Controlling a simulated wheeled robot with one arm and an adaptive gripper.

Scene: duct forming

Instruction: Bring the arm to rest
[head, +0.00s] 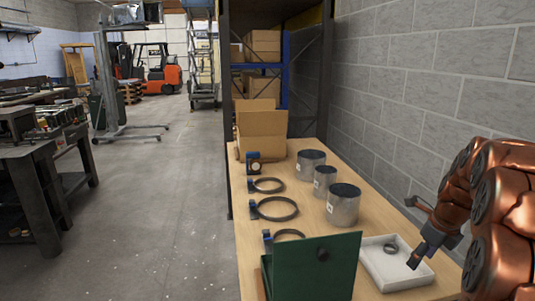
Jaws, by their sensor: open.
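My arm comes in from the right edge in the head view, copper-coloured and folded. My gripper (417,234) is at its end, dark with thin fingers spread apart. It is open and empty. It hangs over the right side of a white tray (408,277), close to the tray's far right corner. A small dark ring (390,248) lies in the tray, left of the lower fingertip and apart from it. I cannot tell the exact height of the fingers above the tray.
The wooden table (330,240) runs along a block wall. On it stand metal duct pieces (343,205), clamp rings (274,208), a cardboard box (262,133) and a green panel (315,270) in front. Open floor (180,200) lies left. A workbench (30,180) stands farther left.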

